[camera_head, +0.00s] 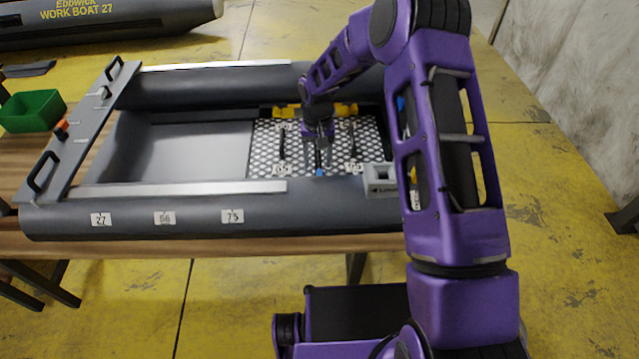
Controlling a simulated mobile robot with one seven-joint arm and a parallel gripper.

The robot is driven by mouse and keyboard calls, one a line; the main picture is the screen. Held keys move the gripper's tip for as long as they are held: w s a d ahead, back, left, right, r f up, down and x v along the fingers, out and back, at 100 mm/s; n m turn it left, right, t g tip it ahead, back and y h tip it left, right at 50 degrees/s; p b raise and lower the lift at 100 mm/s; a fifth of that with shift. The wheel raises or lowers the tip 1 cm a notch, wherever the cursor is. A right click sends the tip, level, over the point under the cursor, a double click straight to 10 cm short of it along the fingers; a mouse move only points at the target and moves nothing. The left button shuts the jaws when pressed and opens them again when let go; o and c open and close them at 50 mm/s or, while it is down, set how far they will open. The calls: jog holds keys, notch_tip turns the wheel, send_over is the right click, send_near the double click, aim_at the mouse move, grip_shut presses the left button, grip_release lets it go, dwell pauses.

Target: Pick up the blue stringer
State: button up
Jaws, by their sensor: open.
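My gripper (319,155) points down over the perforated floor panel of the grey inflatable boat, its fingers apart. A thin dark piece with a small blue end (320,172) shows just below and between the fingers; it may be the blue stringer, but most of it is hidden by my gripper. I cannot tell whether the fingers touch it. Another bit of blue (401,103) shows at the right, partly behind my arm.
Two dark bars with white tags (282,168) lie on the perforated panel (262,150), one on each side of my gripper. A grey box (380,180) sits at right. Yellow pieces (285,112) lie behind. A green bin (32,111) stands at far left. The boat's tubes (130,222) border the floor.

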aim_at(319, 174)
jog(key=f, duration=0.5)
jog(key=shift+s+d+f+b, duration=0.1)
jog(key=shift+s+d+b, duration=0.1)
jog(key=shift+s+b, duration=0.2)
grip_shut()
